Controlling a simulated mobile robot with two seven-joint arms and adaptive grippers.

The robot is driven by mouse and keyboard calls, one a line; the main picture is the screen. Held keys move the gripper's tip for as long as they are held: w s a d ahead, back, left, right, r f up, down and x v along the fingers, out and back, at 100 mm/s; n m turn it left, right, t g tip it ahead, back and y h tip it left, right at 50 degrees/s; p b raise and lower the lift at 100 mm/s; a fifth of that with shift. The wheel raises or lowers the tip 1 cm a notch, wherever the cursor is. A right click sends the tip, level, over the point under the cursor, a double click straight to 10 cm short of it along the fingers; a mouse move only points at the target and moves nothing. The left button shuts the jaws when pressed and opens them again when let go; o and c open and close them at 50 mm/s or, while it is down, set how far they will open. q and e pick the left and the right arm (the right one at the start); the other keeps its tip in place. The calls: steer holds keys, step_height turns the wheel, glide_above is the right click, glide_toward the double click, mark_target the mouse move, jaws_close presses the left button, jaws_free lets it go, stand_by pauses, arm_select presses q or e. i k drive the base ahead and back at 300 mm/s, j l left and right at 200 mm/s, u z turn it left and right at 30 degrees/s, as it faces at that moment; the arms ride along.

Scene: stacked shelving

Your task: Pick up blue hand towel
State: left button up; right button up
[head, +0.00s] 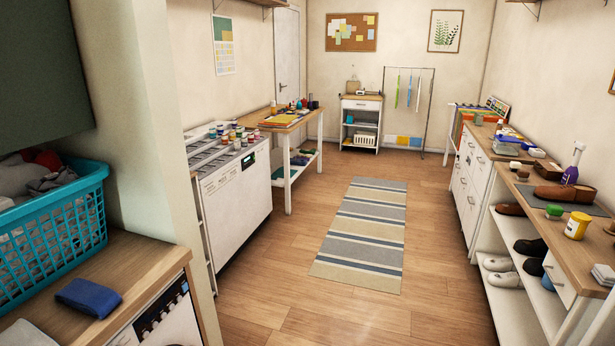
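The blue hand towel (88,297) lies folded on the wooden counter (140,262) at the lower left of the head view. It is dark blue and sits in front of the teal laundry basket, apart from it, with bare wood around it. Neither of my grippers shows in the head view, so I cannot see their state.
The teal basket (60,231) full of laundry stands on the same counter. A wall end (150,130) rises behind the counter. A striped rug (365,230) lies on open floor in the middle. Shoe shelves and a workbench (575,243) line the right side.

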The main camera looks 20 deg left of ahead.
mark_target(97, 301)
steer(key=i+l+u, duration=0.2)
steer(key=i+u, duration=0.25)
steer(key=i+l+u, duration=0.2)
steer(key=u, duration=0.25)
steer(key=i+l+u, duration=0.2)
steer(key=l+u, duration=0.2)
steer(key=i+l+u, duration=0.15)
steer(key=l+u, duration=0.3)
steer(key=l, duration=0.15)
